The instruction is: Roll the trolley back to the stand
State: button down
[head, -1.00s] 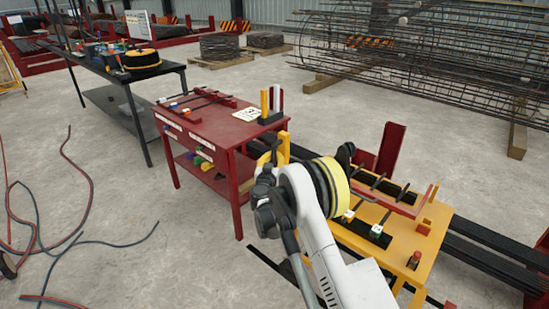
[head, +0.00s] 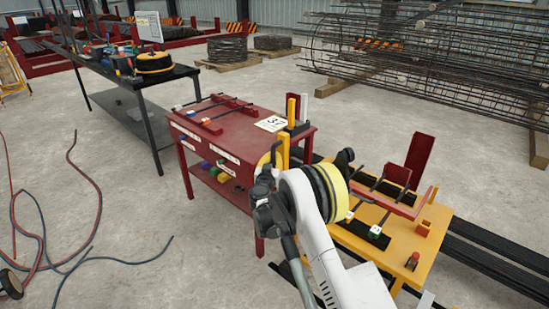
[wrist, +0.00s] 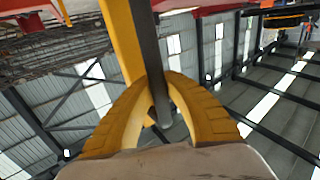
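The yellow trolley (head: 432,228) stands at lower right, with dark rods and a red rail across its top; its wheels are out of view. My gripper (head: 269,160) is at its left end, beside a yellow upright (head: 284,150), partly hidden by my arm. In the wrist view my yellow fingers (wrist: 157,113) close around a dark grey bar (wrist: 147,55), which looks like the trolley's handle, next to a yellow post (wrist: 122,40). A red table (head: 246,122) with labels and coloured blocks stands just left of the trolley; I cannot tell whether it is the stand.
A black table (head: 188,73) with tools stands behind at left. Hoses (head: 82,215) lie on the floor at left. A rebar cage (head: 430,50) fills the back right.

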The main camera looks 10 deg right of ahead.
jog(key=shift+s+a+f, duration=0.1)
jog(key=shift+s+a, duration=0.05)
jog(key=shift+a, duration=0.45)
jog(key=c, duration=1.6)
grip_release()
jog(key=shift+a+y, duration=0.2)
jog(key=shift+y, duration=0.1)
jog(key=shift+o, duration=1.2)
jog(key=shift+s+a, duration=0.1)
jog(key=shift+a, duration=0.1)
jog(key=shift+d, duration=0.15)
jog(key=shift+d+r, duration=0.2)
jog(key=v, duration=1.1)
jog(key=shift+s+a, duration=0.25)
jog(key=shift+s, duration=0.1)
